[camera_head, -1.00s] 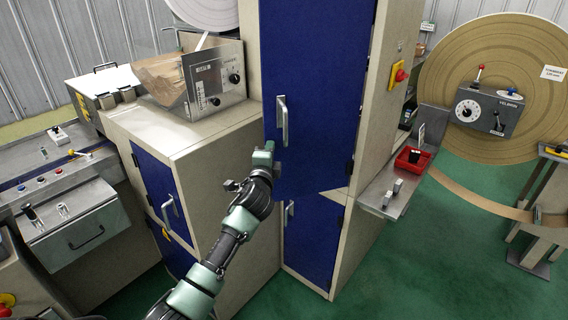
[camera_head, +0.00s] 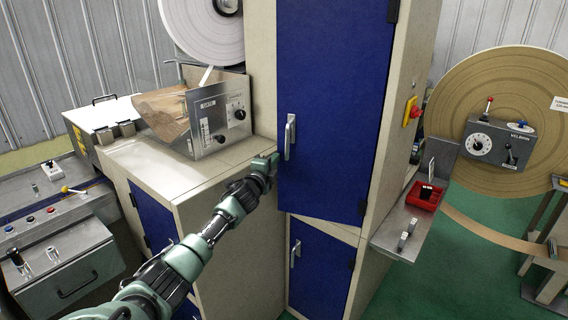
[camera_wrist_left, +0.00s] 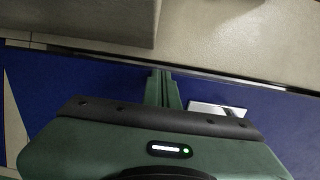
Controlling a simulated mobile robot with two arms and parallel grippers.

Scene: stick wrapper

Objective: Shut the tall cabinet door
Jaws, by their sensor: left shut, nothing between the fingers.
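The tall cabinet's upper blue door (camera_head: 325,95) has a silver handle (camera_head: 290,136) near its left edge. A thin beige wedge of the frame shows below its bottom edge, so the door looks slightly ajar. My left gripper (camera_head: 273,163) is shut and empty at the door's left edge, just below and left of the handle. Whether it touches the door is hard to tell. In the left wrist view the shut fingers (camera_wrist_left: 164,88) point at the dark door edge over the blue panel, with the handle (camera_wrist_left: 216,109) to their right. My right gripper is out of view.
A lower blue door (camera_head: 320,267) is below. A beige low cabinet (camera_head: 185,180) with a metal box (camera_head: 217,115) stands left. A metal shelf (camera_head: 400,222) with a red tray (camera_head: 425,197) sticks out at right.

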